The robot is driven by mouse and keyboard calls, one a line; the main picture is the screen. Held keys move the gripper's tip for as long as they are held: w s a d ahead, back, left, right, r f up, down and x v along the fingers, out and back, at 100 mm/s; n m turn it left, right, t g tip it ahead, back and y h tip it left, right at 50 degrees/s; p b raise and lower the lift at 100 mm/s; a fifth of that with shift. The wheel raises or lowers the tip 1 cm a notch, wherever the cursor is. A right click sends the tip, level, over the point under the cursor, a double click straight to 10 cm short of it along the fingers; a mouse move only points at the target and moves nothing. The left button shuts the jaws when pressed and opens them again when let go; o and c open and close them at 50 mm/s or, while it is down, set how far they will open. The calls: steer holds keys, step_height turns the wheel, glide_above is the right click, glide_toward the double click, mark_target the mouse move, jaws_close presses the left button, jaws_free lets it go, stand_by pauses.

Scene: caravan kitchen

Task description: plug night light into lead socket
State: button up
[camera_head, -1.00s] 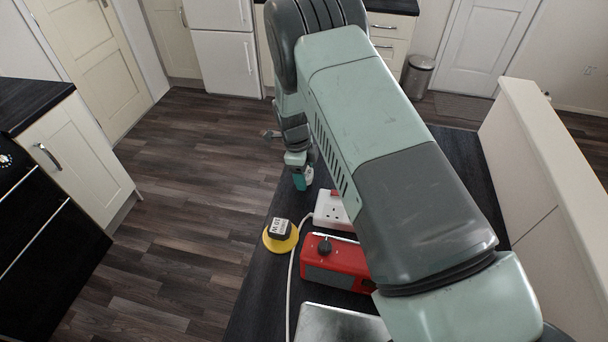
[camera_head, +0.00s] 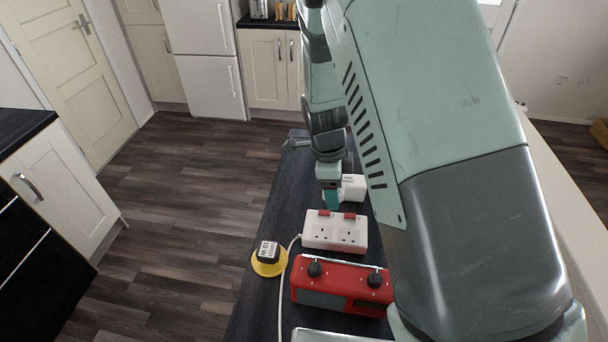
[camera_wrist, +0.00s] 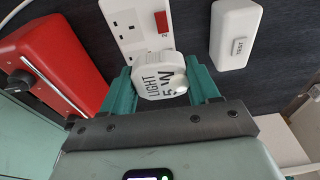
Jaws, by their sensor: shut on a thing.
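The night light (camera_wrist: 160,78) is a white block with dark lettering, "LIGHT" and "5 W". In the wrist view my gripper (camera_wrist: 162,88) is shut on it, a teal finger on each side. The lead socket (camera_head: 335,231) is a white two-way block with two red switches, lying on the dark worktop. In the head view my gripper (camera_head: 331,200) is at its far edge, and the night light cannot be made out. In the wrist view the night light overlaps the edge of the lead socket (camera_wrist: 127,22); its pins are hidden and I cannot tell whether they touch.
A red box with black knobs (camera_head: 342,285) lies on the near side of the socket. A white box marked TEST (camera_wrist: 235,32) stands beyond the socket.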

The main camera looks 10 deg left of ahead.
steer(key=s+d, duration=0.4)
steer(key=s, duration=0.1)
glide_above(349, 241)
steer(key=shift+s+a+f, duration=0.1)
steer(key=shift+a+f, duration=0.05)
steer(key=shift+f, duration=3.25)
steer(key=shift+f, duration=1.1)
steer(key=shift+a+f, duration=0.15)
steer(key=shift+f, duration=0.15)
steer(key=o, duration=1)
steer(key=shift+c, duration=0.2)
steer(key=shift+o, duration=0.9)
step_height(349, 241, up, 11)
steer(key=a, duration=0.1)
steer(key=shift+a, duration=0.15)
steer(key=shift+r, duration=0.5)
